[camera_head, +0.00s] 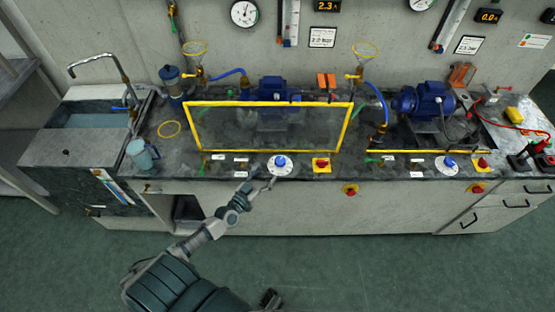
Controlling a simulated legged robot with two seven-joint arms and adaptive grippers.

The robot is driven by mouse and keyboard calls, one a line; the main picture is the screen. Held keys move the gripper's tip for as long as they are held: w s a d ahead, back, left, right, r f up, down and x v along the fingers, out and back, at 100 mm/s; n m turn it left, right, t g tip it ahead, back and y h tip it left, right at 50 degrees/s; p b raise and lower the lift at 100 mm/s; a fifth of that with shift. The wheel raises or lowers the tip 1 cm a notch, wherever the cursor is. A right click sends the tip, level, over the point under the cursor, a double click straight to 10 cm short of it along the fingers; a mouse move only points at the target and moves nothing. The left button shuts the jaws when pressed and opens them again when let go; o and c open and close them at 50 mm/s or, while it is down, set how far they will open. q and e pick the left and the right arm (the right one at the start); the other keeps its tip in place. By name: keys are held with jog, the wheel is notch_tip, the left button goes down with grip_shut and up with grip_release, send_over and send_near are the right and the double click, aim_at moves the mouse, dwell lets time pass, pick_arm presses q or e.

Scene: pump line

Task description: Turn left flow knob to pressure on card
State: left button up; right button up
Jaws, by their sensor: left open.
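The left flow knob (280,162) is blue on a round white dial near the bench's front edge, just left of centre. My left gripper (264,184) is open, just in front of and slightly left of the dial. I cannot tell whether its fingertips touch the dial. The left card (322,37) is on the wall and seems to read about 2.0 bar. The left display (327,6) above it shows about 2.3. The round left gauge (244,13) is beside them; its needle is too small to read.
A yellow-framed clear guard (346,128) stands behind the left knob, before a blue pump (273,90). A red knob on a yellow plate (321,164) is close to the right. A second blue knob (449,162) is farther right. A jug (142,154) stands left.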

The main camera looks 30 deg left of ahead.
aim_at(279, 158)
pick_arm(q)
jog(key=w+d, duration=0.1)
jog(key=w, duration=0.1)
jog(key=w+d, duration=0.1)
jog(key=w, duration=0.3)
jog(key=shift+w+d+r+b, duration=0.1)
jog(key=shift+d+r+b, duration=0.25)
jog(key=shift+d, duration=0.05)
jog(key=w, duration=0.1)
jog(key=w+a, duration=0.1)
jog(key=w, duration=0.1)
jog(key=shift+a+f, duration=0.25)
jog(key=shift+a, duration=0.15)
jog(key=shift+w+a+f, duration=0.1)
jog(key=shift+a+f, duration=0.05)
jog(key=shift+a, duration=0.15)
jog(key=shift+d, duration=0.6)
jog(key=c, duration=0.3)
jog(key=shift+d+r, duration=0.3)
jog(key=shift+d, duration=0.15)
jog(key=c, duration=0.9)
jog(key=shift+o, duration=0.2)
jog(key=shift+a, duration=0.25)
jog(key=shift+a+f, duration=0.1)
jog(key=shift+a, duration=0.2)
jog(key=shift+d, duration=0.15)
pick_arm(e)
jog(key=shift+w+r, duration=1.05)
jog(key=shift+w, duration=0.05)
